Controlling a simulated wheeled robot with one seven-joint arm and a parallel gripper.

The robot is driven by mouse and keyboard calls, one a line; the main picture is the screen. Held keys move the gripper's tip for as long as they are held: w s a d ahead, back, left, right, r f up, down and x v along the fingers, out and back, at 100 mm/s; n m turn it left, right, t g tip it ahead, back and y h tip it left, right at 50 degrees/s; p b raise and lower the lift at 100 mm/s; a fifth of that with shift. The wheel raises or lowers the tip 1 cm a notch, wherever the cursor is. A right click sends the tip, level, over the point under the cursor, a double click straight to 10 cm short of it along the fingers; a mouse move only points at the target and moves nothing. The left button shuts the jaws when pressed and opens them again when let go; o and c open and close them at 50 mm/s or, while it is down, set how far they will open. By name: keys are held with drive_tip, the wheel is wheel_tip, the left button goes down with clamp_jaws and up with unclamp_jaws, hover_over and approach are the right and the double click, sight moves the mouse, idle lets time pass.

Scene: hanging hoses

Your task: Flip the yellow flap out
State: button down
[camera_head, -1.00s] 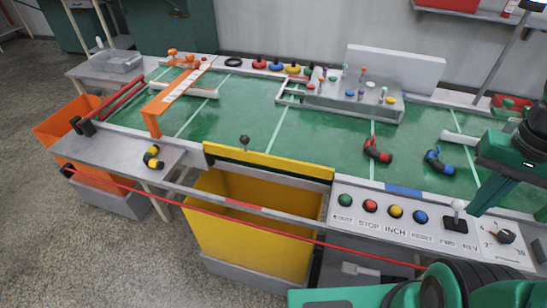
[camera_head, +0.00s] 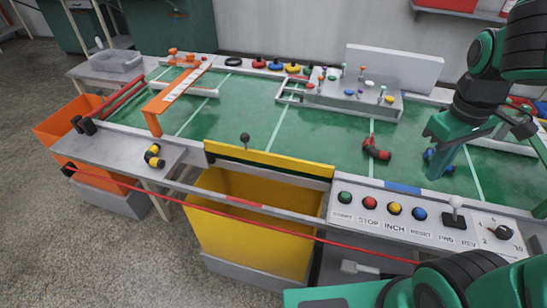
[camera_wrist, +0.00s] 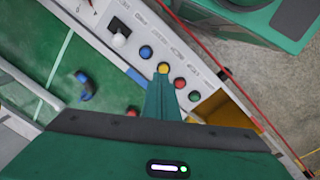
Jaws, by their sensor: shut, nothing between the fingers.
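The yellow flap (camera_head: 268,161) is a long yellow board along the front edge of the green table, above an open yellow bin (camera_head: 240,222). It stands raised along the table edge, with a dark ball knob (camera_head: 244,138) on a short stem at its left part. My gripper (camera_head: 436,180) hangs at the right over the green table, behind the control panel, well apart from the flap. It is shut and empty. In the wrist view the closed fingers (camera_wrist: 163,90) point toward the panel buttons.
The control panel (camera_head: 375,222) with several buttons and a lever (camera_head: 455,208) lies right of the flap. A red cord (camera_head: 250,222) runs across the front. Red (camera_head: 376,150) and blue hose fittings lie on the table. The table middle is clear.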

sight(274, 157)
drive_tip(key=w+a+f+n, duration=0.1)
drive_tip(key=w+a+n, duration=0.7)
drive_tip(key=n, duration=0.1)
drive_tip(key=w+a+f+n+t, duration=0.2)
drive_tip(key=a+n, duration=0.8)
drive_tip(key=a, duration=0.4)
drive_tip(key=w+a+f+n+t, duration=0.2)
drive_tip(key=w+a+f+n, duration=0.1)
drive_tip(key=a+n, duration=0.7)
drive_tip(key=a, duration=0.4)
drive_tip(key=shift+h, duration=0.3)
drive_tip(key=x, duration=0.3)
drive_tip(key=w+x, duration=0.1)
drive_tip(key=x, duration=0.3)
drive_tip(key=w+r+x, duration=0.1)
drive_tip(key=x, duration=0.3)
drive_tip(key=shift+d, duration=0.35)
drive_tip(key=shift+w+d, duration=0.2)
drive_tip(key=shift+w, duration=0.4)
drive_tip(key=shift+a+n, duration=0.1)
drive_tip(key=shift+n, duration=0.2)
